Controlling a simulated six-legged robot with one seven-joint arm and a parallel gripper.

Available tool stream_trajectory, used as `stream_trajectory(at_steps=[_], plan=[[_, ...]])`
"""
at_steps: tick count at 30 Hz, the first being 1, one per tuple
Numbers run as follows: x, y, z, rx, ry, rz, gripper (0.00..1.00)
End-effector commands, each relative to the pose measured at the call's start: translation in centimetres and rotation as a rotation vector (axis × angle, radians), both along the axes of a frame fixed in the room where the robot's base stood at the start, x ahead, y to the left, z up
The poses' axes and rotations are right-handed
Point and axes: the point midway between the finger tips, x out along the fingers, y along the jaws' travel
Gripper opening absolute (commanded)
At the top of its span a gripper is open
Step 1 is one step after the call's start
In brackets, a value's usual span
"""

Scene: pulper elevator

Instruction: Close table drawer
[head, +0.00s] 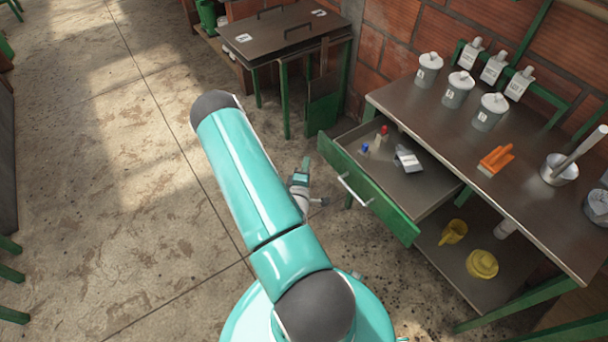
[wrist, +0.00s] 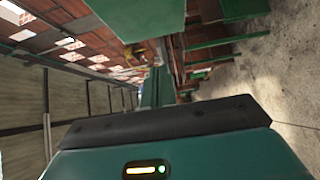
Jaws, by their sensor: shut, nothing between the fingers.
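The table drawer (head: 430,190) is pulled out from under the dark-topped table (head: 455,120) at the right. Its green front (head: 395,210) has a pale bar handle (head: 355,190). Inside lie a small blue item (head: 365,149), a red-topped item (head: 384,131) and a grey-white object (head: 407,158). My gripper (head: 322,201) is small and partly hidden behind my teal arm in the head view, just left of the drawer front and handle. Its fingers look shut and empty. I cannot tell whether it touches the drawer. The wrist view does not clearly show the fingers or the drawer.
Grey lidded pots (head: 457,90), an orange item (head: 496,159) and a pot with a pestle (head: 559,169) stand on the tabletop. Yellow items (head: 481,264) sit on the lower shelf. Another table (head: 285,30) stands behind. The concrete floor (head: 110,190) at left is clear.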

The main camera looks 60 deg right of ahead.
Motion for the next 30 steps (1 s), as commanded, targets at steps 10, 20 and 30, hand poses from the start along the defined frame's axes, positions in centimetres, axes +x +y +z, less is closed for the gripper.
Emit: stream_trajectory(at_steps=[10,20,30], plan=[[-0.2,-5.5,0.0,0.001,0.000,-0.003,0.00],[-0.6,-6.3,0.0,0.001,0.000,0.000,0.00],[-0.8,-6.9,0.0,0.000,0.001,0.000,0.00]])
